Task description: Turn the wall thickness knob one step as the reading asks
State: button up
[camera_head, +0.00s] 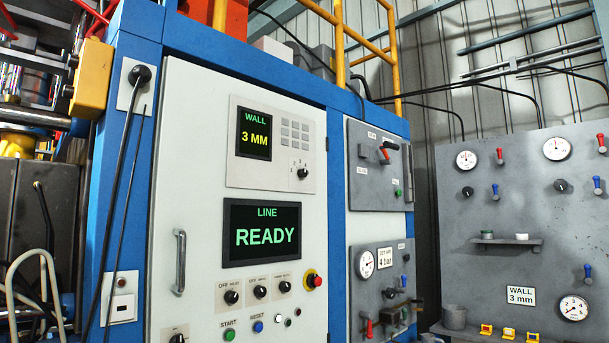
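The wall thickness display (254,133) on the white cabinet reads "WALL 3 MM", with 3 MM in yellow. A small black knob (302,172) sits at the lower right of the same display plate, below a keypad. Tiny marks stand around it, too small to read, and I cannot tell which way its pointer faces. A white sign (521,296) on the grey board at right reads "WALL 3 mm". The large screen (262,232) reads "LINE READY" in green. My gripper is not in view.
Below the screen are black selector knobs (259,291), a red emergency stop (316,281), a green start button (229,334) and a blue reset button (258,326). A metal door handle (180,262) projects at left. Black cables (119,180) hang beside it. Grey panels with levers stand at right.

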aim_at(302, 173)
jog(key=i+l, duration=0.1)
jog(key=l, duration=0.25)
jog(key=i+l, duration=0.15)
jog(key=l, duration=0.2)
jog(key=i+l, duration=0.1)
jog(key=l, duration=0.3)
jog(key=i+l, duration=0.15)
jog(key=l, duration=0.2)
jog(key=k+z, duration=0.05)
